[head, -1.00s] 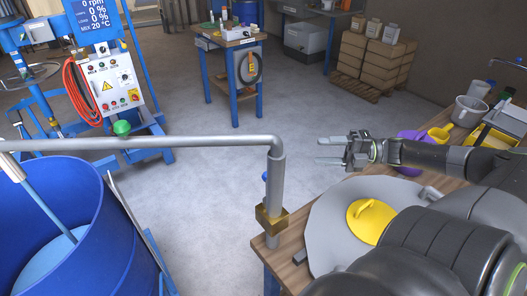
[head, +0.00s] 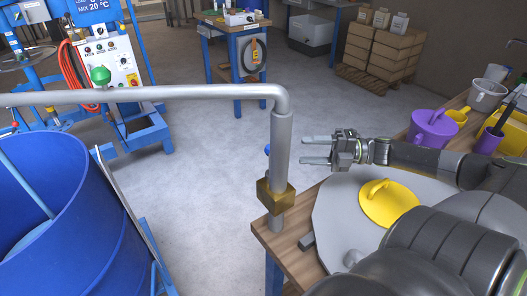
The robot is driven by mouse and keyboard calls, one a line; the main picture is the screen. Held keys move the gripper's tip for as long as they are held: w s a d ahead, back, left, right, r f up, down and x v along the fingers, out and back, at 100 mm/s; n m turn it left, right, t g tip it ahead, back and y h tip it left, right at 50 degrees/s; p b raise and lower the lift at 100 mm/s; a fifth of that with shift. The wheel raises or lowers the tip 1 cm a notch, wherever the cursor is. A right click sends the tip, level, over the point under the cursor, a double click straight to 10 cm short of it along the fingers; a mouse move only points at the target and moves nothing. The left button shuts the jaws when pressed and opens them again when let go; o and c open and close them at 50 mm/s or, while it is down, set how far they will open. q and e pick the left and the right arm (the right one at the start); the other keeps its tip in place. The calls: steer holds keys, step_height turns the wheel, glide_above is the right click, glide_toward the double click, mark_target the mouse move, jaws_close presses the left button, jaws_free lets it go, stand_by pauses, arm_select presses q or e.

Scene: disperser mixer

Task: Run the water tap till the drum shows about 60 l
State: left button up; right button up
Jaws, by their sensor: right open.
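The grey water pipe (head: 281,143) rises at the corner of the wooden table and runs left over the blue drum (head: 75,240). A brass tap body (head: 276,197) sits low on the upright pipe. A small blue knob (head: 267,150) shows behind the pipe's left side, partly hidden. My right gripper (head: 318,151) is open and empty, pointing left, a short way right of the upright pipe and apart from it. The drum is cut off by the left edge, and its contents are barely seen. My left gripper is out of view.
A yellow lid with a handle (head: 389,204) lies on a grey sheet (head: 335,215) on the table. A purple jug (head: 432,129) and a grey bucket (head: 487,95) stand on the right. The blue control stand (head: 118,62) is behind the drum. Floor between is clear.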

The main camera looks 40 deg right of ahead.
steer(key=b+x, duration=0.1)
steer(key=x, duration=1.1)
steer(key=shift+w, duration=0.2)
steer(key=shift+a, duration=0.15)
jaws_close()
